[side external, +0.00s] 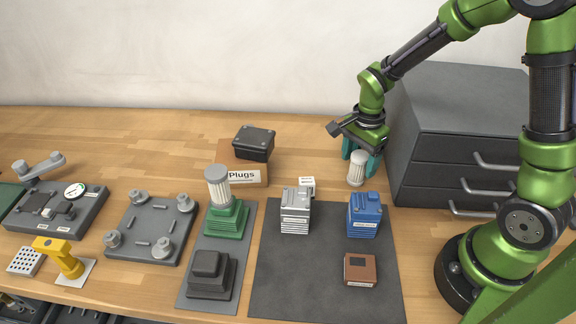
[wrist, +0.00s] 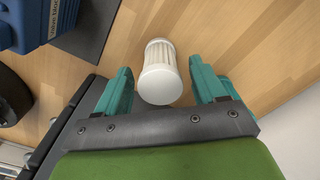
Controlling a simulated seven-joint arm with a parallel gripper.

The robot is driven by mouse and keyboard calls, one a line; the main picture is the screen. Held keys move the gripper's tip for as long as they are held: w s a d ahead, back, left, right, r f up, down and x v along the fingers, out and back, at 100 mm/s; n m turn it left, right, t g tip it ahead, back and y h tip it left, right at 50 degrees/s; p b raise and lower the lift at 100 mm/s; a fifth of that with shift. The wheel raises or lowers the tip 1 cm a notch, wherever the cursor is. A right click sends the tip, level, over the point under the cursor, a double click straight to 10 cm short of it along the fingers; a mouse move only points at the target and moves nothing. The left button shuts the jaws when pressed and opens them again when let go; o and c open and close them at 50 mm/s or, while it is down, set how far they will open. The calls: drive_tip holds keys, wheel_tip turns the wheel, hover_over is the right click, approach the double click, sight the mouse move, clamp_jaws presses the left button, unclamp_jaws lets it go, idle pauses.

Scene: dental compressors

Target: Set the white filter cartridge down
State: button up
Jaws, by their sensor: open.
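In the wrist view the cartridge (wrist: 160,72) sits between the open fingers, with a gap visible on each side. Its smooth round end faces the camera. A similar white cartridge (side external: 217,187) with a grey cap stands on a green base (side external: 227,217) further left.
The grey drawer cabinet (side external: 460,135) stands close right of my gripper. A Plugs box (side external: 243,178) bears a black case (side external: 254,142).

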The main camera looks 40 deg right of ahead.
wheel_tip(320, 180, up, 9)
drive_tip(key=s+a+r+n+t+y, duration=0.1)
drive_tip(key=s+a+r+n+t, duration=0.1)
drive_tip(key=s+r+n, duration=0.3)
drive_tip(key=s+a+r+n+t+y, duration=0.1)
drive_tip(key=s+a+r+n+t, duration=0.2)
drive_tip(key=n, duration=0.6)
wheel_tip(320, 180, up, 3)
drive_tip(key=s+t, duration=0.2)
drive_tip(key=shift+s+a+n, duration=0.3)
drive_tip(key=shift+s, duration=0.05)
